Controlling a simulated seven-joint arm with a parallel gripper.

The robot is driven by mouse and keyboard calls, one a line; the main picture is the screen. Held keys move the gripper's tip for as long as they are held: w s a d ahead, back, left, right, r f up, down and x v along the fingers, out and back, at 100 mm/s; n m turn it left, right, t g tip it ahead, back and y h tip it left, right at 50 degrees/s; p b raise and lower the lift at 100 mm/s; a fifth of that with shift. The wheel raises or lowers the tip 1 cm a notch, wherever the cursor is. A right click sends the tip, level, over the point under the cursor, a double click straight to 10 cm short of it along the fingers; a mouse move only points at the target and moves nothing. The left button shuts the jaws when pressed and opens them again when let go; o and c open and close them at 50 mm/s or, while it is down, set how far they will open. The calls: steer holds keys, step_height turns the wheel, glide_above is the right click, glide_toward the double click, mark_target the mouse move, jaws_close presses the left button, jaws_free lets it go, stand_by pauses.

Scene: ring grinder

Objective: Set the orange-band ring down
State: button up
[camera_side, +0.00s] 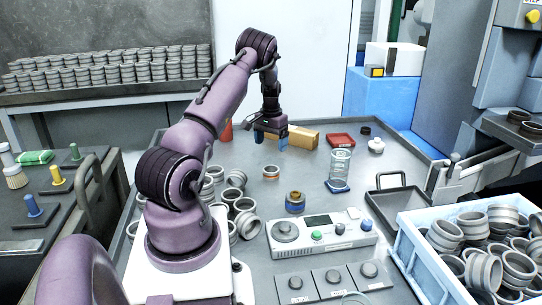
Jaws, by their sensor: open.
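The orange-band ring (271,173), a small grey ring with an orange stripe, sits on the grey table around the middle. My gripper (271,141) is above and behind it in the picture, with its two blue-tipped fingers apart and nothing seen between them. There is a visible gap in the picture between the fingertips and the ring.
A cardboard-coloured block (303,138) lies just right of my gripper. Loose grey rings (246,225) lie left. A clear cylinder (340,164) stands right.

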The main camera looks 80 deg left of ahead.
steer(key=w+d+r+m+t, duration=0.15)
steer(key=w+d+r, duration=0.35)
steer(key=d+r, duration=0.55)
steer(key=w+d+r+m+t, duration=0.15)
steer(key=w+d+r, duration=0.35)
steer(key=d+r, duration=0.6)
steer(key=s+d+r+m+t, duration=0.1)
steer(key=s+d+r+m, duration=0.1)
steer(key=d, duration=0.6)
steer(key=s+d+r+m, duration=0.1)
steer(key=s+d+r, duration=0.15)
steer(key=d, duration=0.45)
steer(key=s+d+f+m+t, duration=0.1)
steer(key=s+d+f+m, duration=0.1)
steer(key=s+d, duration=0.7)
steer(key=shift+d+m+t, duration=0.25)
steer(key=shift+m+t, duration=0.05)
steer(key=shift+m, duration=0.2)
